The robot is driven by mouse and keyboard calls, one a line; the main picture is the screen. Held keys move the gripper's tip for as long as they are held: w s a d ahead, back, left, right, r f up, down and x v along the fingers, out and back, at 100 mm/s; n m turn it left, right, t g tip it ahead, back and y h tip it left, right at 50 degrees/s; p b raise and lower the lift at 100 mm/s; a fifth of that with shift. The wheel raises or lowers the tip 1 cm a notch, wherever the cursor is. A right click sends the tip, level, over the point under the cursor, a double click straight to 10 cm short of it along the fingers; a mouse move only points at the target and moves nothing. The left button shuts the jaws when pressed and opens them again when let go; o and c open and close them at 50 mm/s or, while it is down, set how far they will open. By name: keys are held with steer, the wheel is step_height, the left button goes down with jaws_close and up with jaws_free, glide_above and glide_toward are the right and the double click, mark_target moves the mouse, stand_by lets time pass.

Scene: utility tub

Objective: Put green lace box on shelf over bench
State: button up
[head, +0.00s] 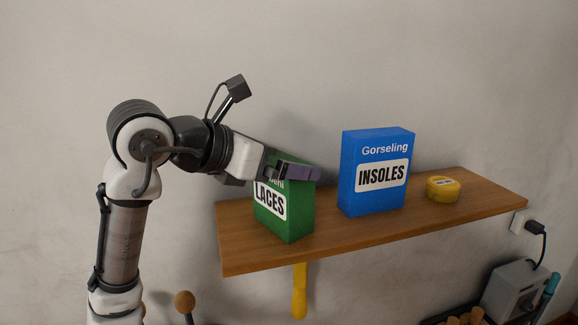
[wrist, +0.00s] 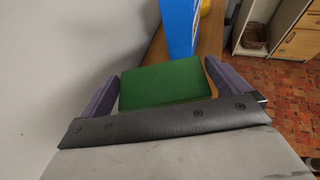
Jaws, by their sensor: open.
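The green lace box (head: 293,218) stands upright on the left part of the wooden shelf (head: 470,190), its white LACES label facing out. My gripper (head: 296,172) reaches in from the left at the box's top, with one finger across the upper front face. In the wrist view the green top of the box (wrist: 161,85) lies between the two purple fingers of my gripper (wrist: 158,86). The fingers are spread, and a gap shows on each side of the box. The lower part of the box is out of the wrist view.
A blue insoles box (head: 376,175) stands right of the green box, with bare shelf between them. A yellow round object (head: 443,189) sits farther right. A yellow handle (head: 299,290) hangs below the shelf. A grey device (head: 515,290) and plug are at lower right. The wall is close behind.

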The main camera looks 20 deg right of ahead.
steer(key=b+v, duration=0.2)
steer(key=v, duration=0.8)
steer(key=shift+b, duration=0.4)
steer(key=shift+f, duration=0.1)
